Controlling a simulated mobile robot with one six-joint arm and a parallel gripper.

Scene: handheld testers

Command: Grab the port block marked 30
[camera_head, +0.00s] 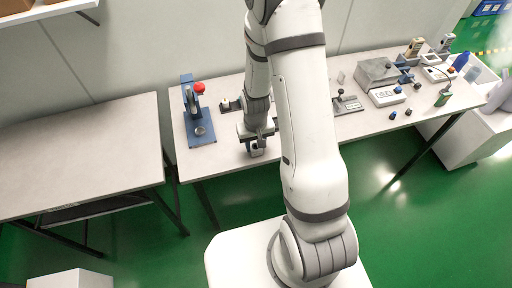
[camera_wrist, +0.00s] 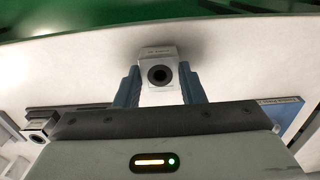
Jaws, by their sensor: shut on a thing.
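A small light-grey block (camera_wrist: 160,54) with a round black port in its face sits between the two blue fingers of my gripper (camera_wrist: 159,80) in the wrist view. The fingers are shut on its sides. Small marking shows on its top edge, too small to read, so I cannot confirm the 30. In the head view, my gripper (camera_head: 257,146) is low over the front part of the table, partly covered by my arm. A second, similar port block (camera_wrist: 40,129) stands at the left in the wrist view; its marking is not readable.
A blue press stand with a red knob (camera_head: 199,87) is left of my gripper on the grey table (camera_head: 225,160). To the right are a lever device (camera_head: 346,103), a grey box (camera_head: 376,72) and several small testers. An empty table (camera_head: 75,150) stands at the left.

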